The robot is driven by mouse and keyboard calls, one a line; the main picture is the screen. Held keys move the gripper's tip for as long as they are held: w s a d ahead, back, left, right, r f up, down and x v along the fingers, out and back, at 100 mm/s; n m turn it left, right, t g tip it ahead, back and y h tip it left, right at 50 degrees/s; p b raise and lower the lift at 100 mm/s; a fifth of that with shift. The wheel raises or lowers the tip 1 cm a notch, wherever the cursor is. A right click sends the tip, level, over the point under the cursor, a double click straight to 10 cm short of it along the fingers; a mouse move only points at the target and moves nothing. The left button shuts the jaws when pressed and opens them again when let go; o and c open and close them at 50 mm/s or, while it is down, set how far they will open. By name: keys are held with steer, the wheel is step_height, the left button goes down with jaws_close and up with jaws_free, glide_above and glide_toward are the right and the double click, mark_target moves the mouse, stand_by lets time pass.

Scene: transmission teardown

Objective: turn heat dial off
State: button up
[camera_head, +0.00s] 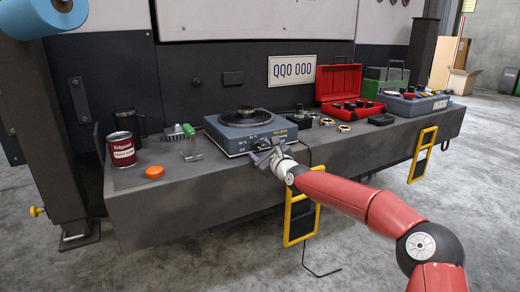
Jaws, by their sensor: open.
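A blue-grey hot plate unit (225,136) with a round dark ring on top (240,117) sits on the grey bench, left of the middle. My red arm reaches in from the lower right. My gripper (264,153) is at the front face of the unit, near its right half. The heat dial is not clearly visible; my gripper covers part of the front panel where small dark controls show. The jaws are open. I cannot tell whether they touch or surround a dial, or how the dial is turned.
On the bench (165,203) stand a red can (121,150), an orange cap (154,172) and a black mug (129,123) to the left. An open red toolbox (340,84) and a grey parts bin (412,103) stand to the right. Yellow-framed brackets (300,217) hang from the front edge.

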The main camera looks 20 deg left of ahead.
steer(key=shift+w+a, duration=0.4)
steer(key=shift+a, duration=0.1)
steer(key=c, duration=1)
steer(key=shift+o, duration=0.2)
